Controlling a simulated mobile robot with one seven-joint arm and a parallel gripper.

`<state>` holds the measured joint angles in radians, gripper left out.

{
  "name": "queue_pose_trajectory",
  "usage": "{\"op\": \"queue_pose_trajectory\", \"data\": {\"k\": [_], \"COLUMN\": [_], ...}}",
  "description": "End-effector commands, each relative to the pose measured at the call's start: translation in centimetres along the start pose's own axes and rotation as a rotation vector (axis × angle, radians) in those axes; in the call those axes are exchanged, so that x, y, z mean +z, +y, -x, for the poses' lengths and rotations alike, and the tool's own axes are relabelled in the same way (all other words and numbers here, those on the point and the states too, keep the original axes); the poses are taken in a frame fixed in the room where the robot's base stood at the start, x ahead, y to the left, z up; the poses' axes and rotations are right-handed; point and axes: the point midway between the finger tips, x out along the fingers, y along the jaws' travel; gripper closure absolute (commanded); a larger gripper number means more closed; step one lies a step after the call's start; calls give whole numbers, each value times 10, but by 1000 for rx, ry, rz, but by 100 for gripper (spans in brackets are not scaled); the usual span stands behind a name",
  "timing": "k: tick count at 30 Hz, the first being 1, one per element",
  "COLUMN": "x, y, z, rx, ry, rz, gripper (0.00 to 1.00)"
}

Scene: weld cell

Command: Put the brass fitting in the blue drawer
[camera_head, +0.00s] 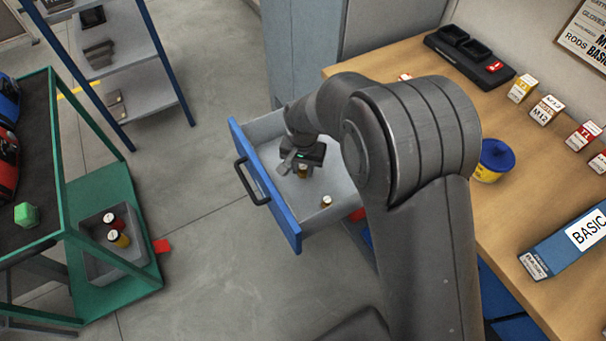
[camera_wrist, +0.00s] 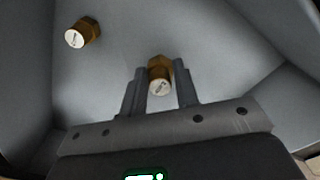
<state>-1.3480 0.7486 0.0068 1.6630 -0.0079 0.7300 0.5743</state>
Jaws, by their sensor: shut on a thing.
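The blue drawer (camera_head: 286,222) is pulled open from under the workbench, with a grey inside and a black handle on its front. My gripper (camera_head: 302,167) is inside the drawer's outline, pointing down. It is shut on a brass fitting (camera_head: 303,173) with a white marked end; the wrist view shows this fitting (camera_wrist: 160,76) between the two fingers. A second brass fitting (camera_head: 326,201) lies on the drawer floor; it also shows at upper left in the wrist view (camera_wrist: 82,32). I cannot tell whether the held fitting touches the floor. My arm hides part of the drawer.
The wooden bench (camera_head: 510,230) at right carries small labelled boxes (camera_head: 547,110), a blue-and-yellow tub (camera_head: 493,160) and a black tray (camera_head: 470,57). A green cart (camera_head: 110,190) at left holds a grey bin (camera_head: 100,262) with fittings. Floor between cart and drawer is mostly clear.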

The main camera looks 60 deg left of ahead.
Motion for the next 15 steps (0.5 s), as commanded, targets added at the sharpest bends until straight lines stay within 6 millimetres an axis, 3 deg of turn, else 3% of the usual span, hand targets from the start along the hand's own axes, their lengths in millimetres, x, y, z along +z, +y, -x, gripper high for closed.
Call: {"op": "queue_pose_trajectory", "data": {"k": [10,15], "x": [1,0], "y": [-2,-2], "z": [-39,-41], "rx": [1,0], "ry": [-2,0], "rz": [1,1], "gripper": [96,96]}}
